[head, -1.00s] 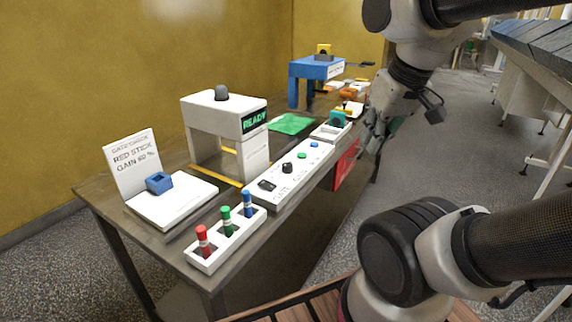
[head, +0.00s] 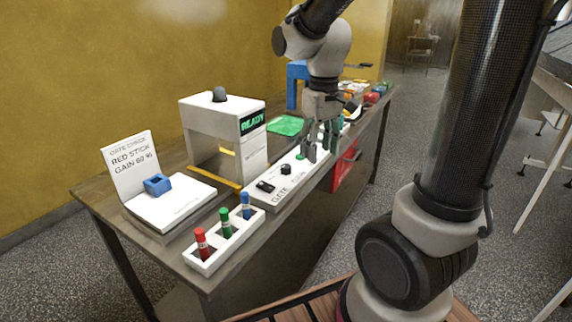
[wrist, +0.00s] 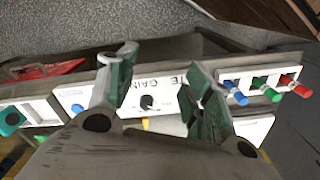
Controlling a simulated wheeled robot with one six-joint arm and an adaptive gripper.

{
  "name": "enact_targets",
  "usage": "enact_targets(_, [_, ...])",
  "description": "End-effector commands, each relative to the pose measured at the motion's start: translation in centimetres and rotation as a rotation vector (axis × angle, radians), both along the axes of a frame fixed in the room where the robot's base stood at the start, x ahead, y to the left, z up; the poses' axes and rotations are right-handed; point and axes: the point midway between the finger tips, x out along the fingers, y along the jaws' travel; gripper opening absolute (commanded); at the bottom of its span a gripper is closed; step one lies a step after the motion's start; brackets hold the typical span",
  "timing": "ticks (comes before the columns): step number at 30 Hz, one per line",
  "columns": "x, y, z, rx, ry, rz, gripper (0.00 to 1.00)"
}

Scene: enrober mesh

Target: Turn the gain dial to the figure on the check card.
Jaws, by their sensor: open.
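The check card (head: 131,157) stands upright at the near left of the bench and reads "RED STICK GAIN 60 %", with smaller print above. The gain dial (head: 286,169) is a black knob on the white control panel (head: 272,199). In the wrist view the dial (wrist: 147,102) lies between my fingers, under the word "GAIN"; its pointer setting is too small to read. My gripper (head: 321,146) is open and empty, pointing down above the panel, a little beyond the dial in the head view. It also shows in the wrist view (wrist: 155,84).
Red, green and blue sticks stand in a white rack (head: 218,251) at the near end. A white machine (head: 222,137) with a READY display stands behind the panel. A blue block (head: 157,185) sits on the card's base. A red bin (head: 343,168) hangs at the bench front.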

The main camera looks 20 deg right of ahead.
Motion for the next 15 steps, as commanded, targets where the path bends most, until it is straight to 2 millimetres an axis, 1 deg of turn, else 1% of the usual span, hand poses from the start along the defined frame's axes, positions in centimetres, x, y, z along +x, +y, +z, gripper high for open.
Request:
enact_targets(1, [2.1, 0.7, -1.3, -0.004, 0.033, 0.042, 0.51])
enact_targets(3, [4.7, 1.5, -2.7, -0.005, 0.057, 0.103, 0.51])
enact_targets(6, [8.1, 2.5, -4.3, -0.004, 0.068, 0.191, 0.51])
enact_targets(8, [10.0, 3.0, -4.8, -0.002, 0.063, 0.244, 0.51])
enact_targets(9, [11.6, 3.2, -4.6, 0.0, 0.041, 0.291, 0.51])
enact_targets(10, [12.6, 3.4, -3.7, 0.001, 0.011, 0.327, 0.51])
enact_targets(11, [13.1, 3.4, -3.3, 0.001, -0.004, 0.356, 0.51])
enact_targets(12, [13.1, 3.4, -3.3, 0.002, -0.006, 0.385, 0.51])
enact_targets(15, [12.9, 3.4, -4.0, 0.001, -0.004, 0.419, 0.51])
